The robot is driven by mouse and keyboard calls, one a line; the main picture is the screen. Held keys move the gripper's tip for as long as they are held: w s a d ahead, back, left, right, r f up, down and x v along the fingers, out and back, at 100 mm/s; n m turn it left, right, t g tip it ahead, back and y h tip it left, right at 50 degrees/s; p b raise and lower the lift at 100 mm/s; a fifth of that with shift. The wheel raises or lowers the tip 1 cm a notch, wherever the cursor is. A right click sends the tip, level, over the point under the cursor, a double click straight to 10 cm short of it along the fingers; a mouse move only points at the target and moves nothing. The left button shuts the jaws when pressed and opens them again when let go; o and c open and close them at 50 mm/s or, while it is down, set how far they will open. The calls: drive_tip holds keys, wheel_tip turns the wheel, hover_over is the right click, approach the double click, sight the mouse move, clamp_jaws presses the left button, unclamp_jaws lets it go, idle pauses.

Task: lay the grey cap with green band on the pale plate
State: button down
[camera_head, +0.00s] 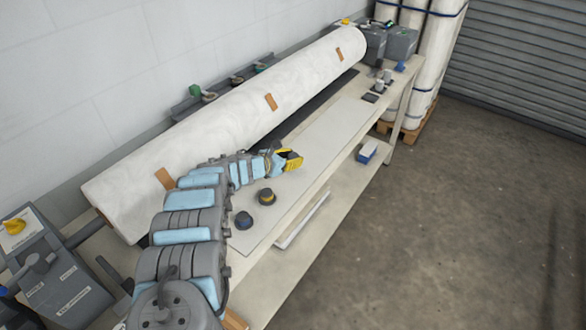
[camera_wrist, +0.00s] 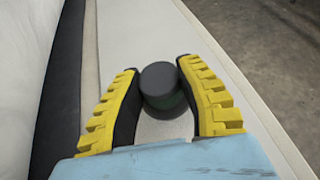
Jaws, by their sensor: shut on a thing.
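My gripper (camera_head: 290,160) reaches over the long table in the head view, with its yellow fingers above the pale plate (camera_head: 325,140). In the wrist view my gripper (camera_wrist: 158,70) is shut on the grey cap with green band (camera_wrist: 160,76), one finger on each side. The cap is dark grey and round, with the green band showing low on its near side. The pale plate also shows in the wrist view (camera_wrist: 125,35), under and beyond the cap. Any gap between cap and plate is hard to judge. In the head view the fingers hide the cap.
Two other dark caps, one with an orange-yellow band (camera_head: 266,197) and one bluish (camera_head: 244,220), stand on the near part of the plate. A big white roll (camera_head: 225,110) runs along the left side. Small items (camera_head: 380,85) stand at the table's far end.

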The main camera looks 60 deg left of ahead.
wheel_tip(320, 180, down, 3)
drive_tip(key=b, duration=0.3)
drive_tip(key=shift+f, duration=0.15)
drive_tip(key=shift+f, duration=0.15)
drive_tip(key=c, duration=0.8)
unclamp_jaws()
drive_tip(key=shift+o, duration=0.2)
